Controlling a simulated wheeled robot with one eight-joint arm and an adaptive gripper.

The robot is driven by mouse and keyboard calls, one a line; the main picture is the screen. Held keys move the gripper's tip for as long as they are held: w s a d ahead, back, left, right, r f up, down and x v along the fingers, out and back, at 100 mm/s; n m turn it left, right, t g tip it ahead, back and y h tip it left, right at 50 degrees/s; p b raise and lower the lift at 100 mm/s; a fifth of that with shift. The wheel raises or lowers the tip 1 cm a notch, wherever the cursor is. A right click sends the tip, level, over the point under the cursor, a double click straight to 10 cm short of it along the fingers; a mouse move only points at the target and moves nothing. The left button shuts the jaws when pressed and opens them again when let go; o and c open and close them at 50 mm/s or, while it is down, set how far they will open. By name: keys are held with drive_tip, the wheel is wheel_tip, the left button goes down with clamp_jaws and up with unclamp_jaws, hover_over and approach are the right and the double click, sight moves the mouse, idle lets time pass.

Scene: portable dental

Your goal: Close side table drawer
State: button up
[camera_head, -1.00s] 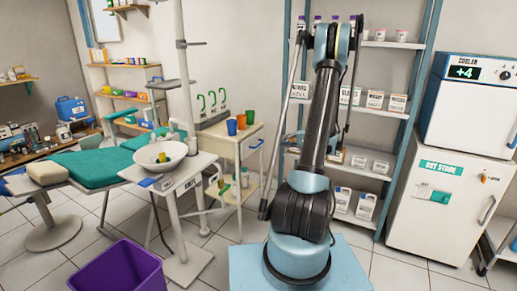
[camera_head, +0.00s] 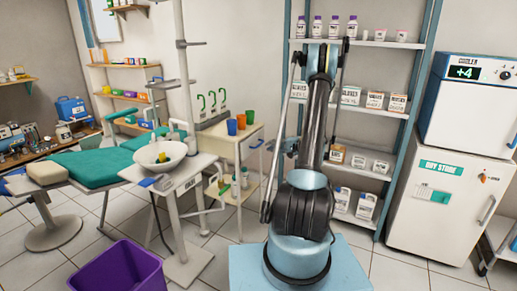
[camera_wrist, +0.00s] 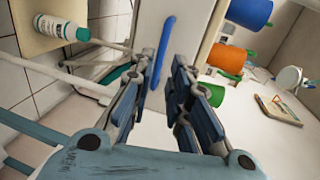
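The side table (camera_head: 230,150) is a cream cart left of my arm in the head view. Its drawer front carries a blue bar handle (camera_head: 257,145) on the right side. In the wrist view the pale drawer front (camera_wrist: 188,38) and the blue handle (camera_wrist: 163,48) lie just beyond my fingertips. How far the drawer stands out is hard to tell. My gripper (camera_wrist: 162,78) is open and empty, its two blue fingers apart, with the handle in line with the gap. Contact with the handle cannot be told.
Orange (camera_head: 232,127) and green (camera_head: 250,117) cups stand on the table top. A white bottle (camera_wrist: 62,28) sits on its lower shelf. A stocked shelf rack (camera_head: 408,130) stands behind my arm. A purple bin (camera_head: 118,270) is on the floor at front left.

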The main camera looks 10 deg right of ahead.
sight(259, 145)
drive_tip(key=x, duration=0.8)
drive_tip(key=shift+w+a, duration=0.2)
drive_tip(key=shift+a, duration=0.1)
clamp_jaws()
